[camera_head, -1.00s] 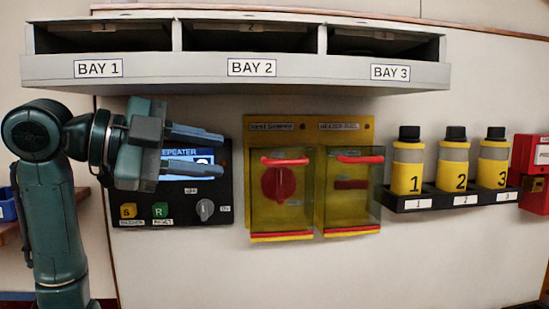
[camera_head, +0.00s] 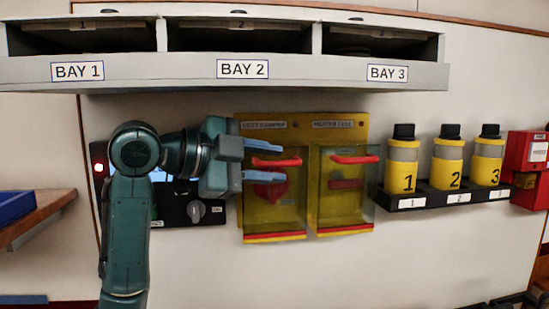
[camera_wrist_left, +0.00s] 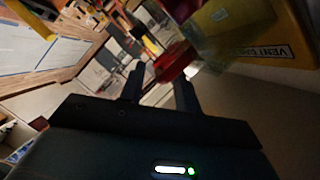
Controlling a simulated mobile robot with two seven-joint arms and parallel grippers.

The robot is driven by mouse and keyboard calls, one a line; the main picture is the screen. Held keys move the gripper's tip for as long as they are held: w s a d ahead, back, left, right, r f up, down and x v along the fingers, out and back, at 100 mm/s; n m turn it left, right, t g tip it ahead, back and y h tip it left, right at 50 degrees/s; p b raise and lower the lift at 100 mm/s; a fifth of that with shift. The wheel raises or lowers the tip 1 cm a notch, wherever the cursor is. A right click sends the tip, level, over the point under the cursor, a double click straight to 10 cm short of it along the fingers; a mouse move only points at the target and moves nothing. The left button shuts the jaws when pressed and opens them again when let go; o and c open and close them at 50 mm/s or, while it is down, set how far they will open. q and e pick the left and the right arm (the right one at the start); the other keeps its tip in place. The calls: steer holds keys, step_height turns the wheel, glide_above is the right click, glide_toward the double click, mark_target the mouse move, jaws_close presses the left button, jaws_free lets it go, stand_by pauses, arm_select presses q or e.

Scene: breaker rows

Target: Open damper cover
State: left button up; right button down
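The damper cover (camera_head: 285,215) is a clear box front with a red handle bar (camera_head: 284,162) on top and a red lower edge, on the left half of a yellow panel labelled "VENT DAMPER". It looks closed over a red knob (camera_head: 270,190). My left gripper (camera_head: 264,161) is open at the cover's upper left, one finger above and one below the handle's level in the head view. In the left wrist view the red handle (camera_wrist_left: 176,62) shows by the fingertips (camera_wrist_left: 160,80); whether they touch it I cannot tell. My right gripper is out of view.
A second clear cover (camera_head: 346,205) with a red handle sits just right. The bay shelf (camera_head: 160,70) overhangs above. A black rack with yellow bottles (camera_head: 447,170) stands to the right. A control panel (camera_head: 195,212) is partly hidden behind my left arm.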

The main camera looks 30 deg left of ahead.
arm_select(q)
steer(key=shift+w+d+f, duration=0.15)
steer(key=shift+w+d, duration=0.25)
steer(key=shift+w, duration=0.2)
steer(key=shift+c, duration=0.4)
jaws_close()
